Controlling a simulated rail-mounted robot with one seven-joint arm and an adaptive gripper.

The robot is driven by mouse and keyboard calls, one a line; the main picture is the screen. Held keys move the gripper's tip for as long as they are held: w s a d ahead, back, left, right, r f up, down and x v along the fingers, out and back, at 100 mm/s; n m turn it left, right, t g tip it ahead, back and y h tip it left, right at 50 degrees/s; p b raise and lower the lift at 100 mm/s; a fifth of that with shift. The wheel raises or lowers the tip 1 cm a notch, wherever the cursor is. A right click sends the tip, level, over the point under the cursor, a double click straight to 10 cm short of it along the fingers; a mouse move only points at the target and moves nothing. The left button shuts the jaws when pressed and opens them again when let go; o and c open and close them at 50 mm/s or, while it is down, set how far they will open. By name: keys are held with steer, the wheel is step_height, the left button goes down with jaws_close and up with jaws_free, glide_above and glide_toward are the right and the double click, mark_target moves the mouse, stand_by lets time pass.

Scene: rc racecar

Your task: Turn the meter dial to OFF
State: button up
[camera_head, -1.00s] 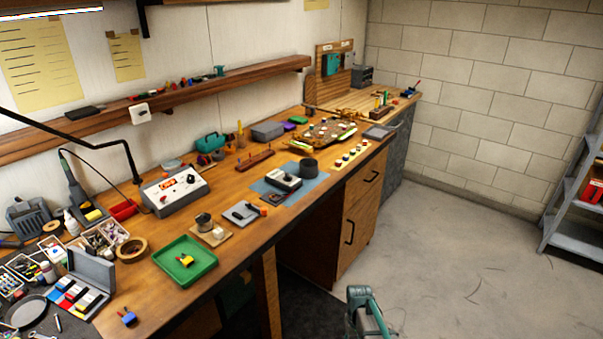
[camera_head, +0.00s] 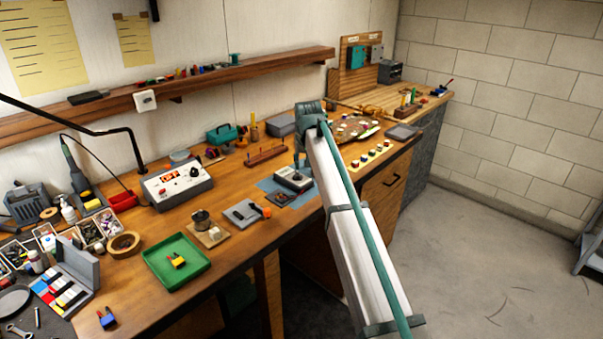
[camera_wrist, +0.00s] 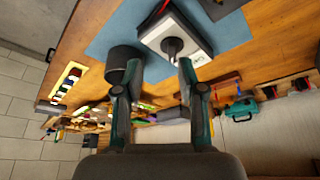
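The meter (camera_head: 293,178) is a small dark box with a pale face on the blue mat, near the bench's front edge. In the wrist view the meter (camera_wrist: 200,42) shows a white face and a dark round dial (camera_wrist: 173,46) with a raised knob.
A black cylinder (camera_wrist: 121,58) stands beside the meter, close to my left finger in the wrist view. A grey tool block (camera_head: 242,211) and a white box with a red display (camera_head: 177,185) are left of the meter. A wooden rack (camera_head: 265,155) stands behind.

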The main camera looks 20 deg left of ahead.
mark_target(298, 175)
steer(key=w+a+f, duration=0.1)
steer(key=f, duration=0.1)
steer(key=w+a+f+p, duration=0.1)
steer(key=f, duration=0.2)
steer(key=w+a+f+p, duration=0.1)
steer(key=w+a+f, duration=0.1)
steer(key=shift+f, duration=0.3)
steer(key=shift+c, duration=0.3)
jaws_close()
